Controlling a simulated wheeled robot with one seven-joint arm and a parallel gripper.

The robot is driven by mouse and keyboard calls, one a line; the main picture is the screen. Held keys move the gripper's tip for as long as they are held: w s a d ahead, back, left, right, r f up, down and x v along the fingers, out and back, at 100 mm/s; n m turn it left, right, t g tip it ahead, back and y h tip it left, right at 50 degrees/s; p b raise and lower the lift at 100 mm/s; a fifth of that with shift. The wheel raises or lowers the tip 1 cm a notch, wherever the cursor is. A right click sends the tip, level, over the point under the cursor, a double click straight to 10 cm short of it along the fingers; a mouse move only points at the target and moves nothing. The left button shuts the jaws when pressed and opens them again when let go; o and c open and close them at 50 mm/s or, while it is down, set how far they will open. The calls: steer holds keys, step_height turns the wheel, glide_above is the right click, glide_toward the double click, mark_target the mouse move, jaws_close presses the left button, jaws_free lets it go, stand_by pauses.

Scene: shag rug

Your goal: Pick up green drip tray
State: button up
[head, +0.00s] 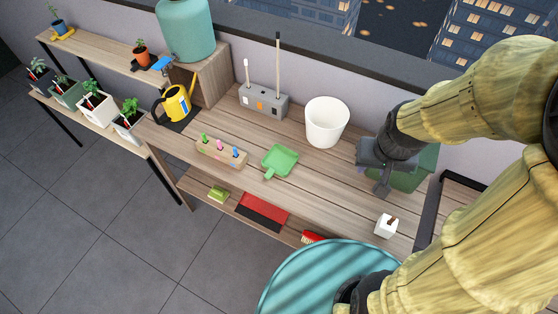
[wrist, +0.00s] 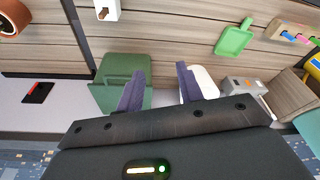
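Two green things are on the wooden bench. A light green flat tray with a short handle (head: 281,161) lies in the middle of the bench; it also shows at the upper right in the wrist view (wrist: 233,39). A darker green squarish container (head: 428,160) stands at the bench's right end, partly hidden behind my gripper; it also shows in the wrist view (wrist: 112,65), left of centre. I cannot tell for certain which is the drip tray. My gripper (head: 382,188) is open and empty, above the bench beside the darker container. Its fingers are apart in the wrist view (wrist: 160,72).
A white bucket (head: 326,122) stands left of my gripper. A small white block (head: 386,226) lies near the front edge. A grey tool holder (head: 264,101), a wooden peg block (head: 221,153) and a yellow watering can (head: 174,104) stand farther left. A round teal table (head: 325,280) is in front.

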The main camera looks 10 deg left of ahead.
steer(key=o, duration=0.4)
steer(key=shift+c, duration=0.2)
steer(key=o, duration=0.3)
steer(key=shift+a+f+n, duration=0.25)
steer(key=shift+n, duration=0.05)
steer(key=o, duration=0.7)
steer(key=shift+a+f+n+g+b, duration=0.35)
steer(key=shift+a+f+n+g, duration=0.25)
steer(key=shift+a+f+n, duration=0.55)
steer(key=shift+c, duration=0.2)
steer(key=a+f+n+t+h+b, duration=0.2)
steer(key=a+f+n+t, duration=0.3)
steer(key=a+n, duration=0.9)
steer(key=a+f+n+t+h+b, duration=0.2)
steer(key=a+f+n+t, duration=0.4)
steer(key=a+f+n, duration=0.5)
steer(key=a+n+h, duration=0.1)
steer(key=a+n, duration=0.2)
steer(key=shift+s+f, duration=0.15)
steer(key=shift+s, duration=0.25)
steer(key=shift+n, duration=0.25)
